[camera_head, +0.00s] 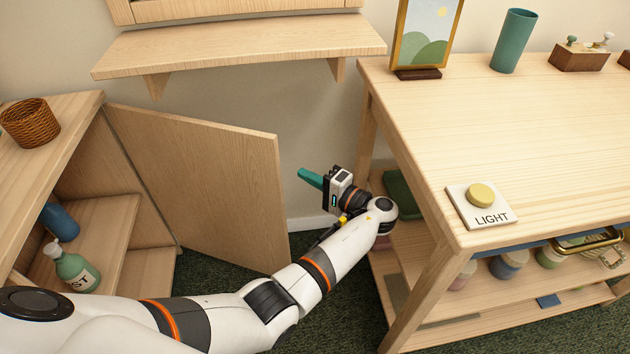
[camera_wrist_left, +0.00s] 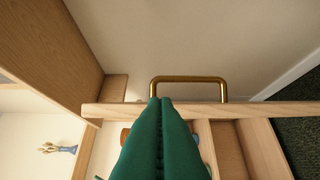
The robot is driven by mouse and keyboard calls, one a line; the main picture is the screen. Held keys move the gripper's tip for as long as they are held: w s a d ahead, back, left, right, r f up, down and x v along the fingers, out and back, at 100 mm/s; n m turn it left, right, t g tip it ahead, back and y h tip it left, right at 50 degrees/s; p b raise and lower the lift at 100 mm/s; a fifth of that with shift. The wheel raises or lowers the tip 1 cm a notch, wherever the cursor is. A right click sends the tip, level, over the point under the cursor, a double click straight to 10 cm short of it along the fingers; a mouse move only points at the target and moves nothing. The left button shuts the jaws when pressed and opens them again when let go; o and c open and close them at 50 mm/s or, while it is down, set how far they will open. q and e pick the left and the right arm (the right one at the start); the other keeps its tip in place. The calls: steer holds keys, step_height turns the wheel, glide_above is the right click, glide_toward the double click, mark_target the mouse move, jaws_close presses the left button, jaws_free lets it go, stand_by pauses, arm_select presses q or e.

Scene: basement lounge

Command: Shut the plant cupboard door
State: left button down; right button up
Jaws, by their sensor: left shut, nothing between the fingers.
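The plant cupboard (camera_head: 104,208) stands open at the left of the head view. Its light wood door (camera_head: 205,180) is swung wide out to the right, its inner face toward me. In the left wrist view the door (camera_wrist_left: 250,109) shows edge-on, with a brass bar handle (camera_wrist_left: 188,79) on its wall side. My left gripper (camera_head: 303,173) is just right of the door's free edge, its teal fingers shut and empty, pointing left. The fingertips (camera_wrist_left: 160,101) overlap the edge near the handle in the wrist view; contact cannot be told. My right gripper is out of view.
A wall shelf (camera_head: 240,45) hangs above the door. A wooden table (camera_head: 420,110) with a light button (camera_head: 481,197) stands close right of my left wrist.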

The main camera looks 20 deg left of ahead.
arm_select(q)
steer(key=x, duration=0.6)
stand_by(0.3)
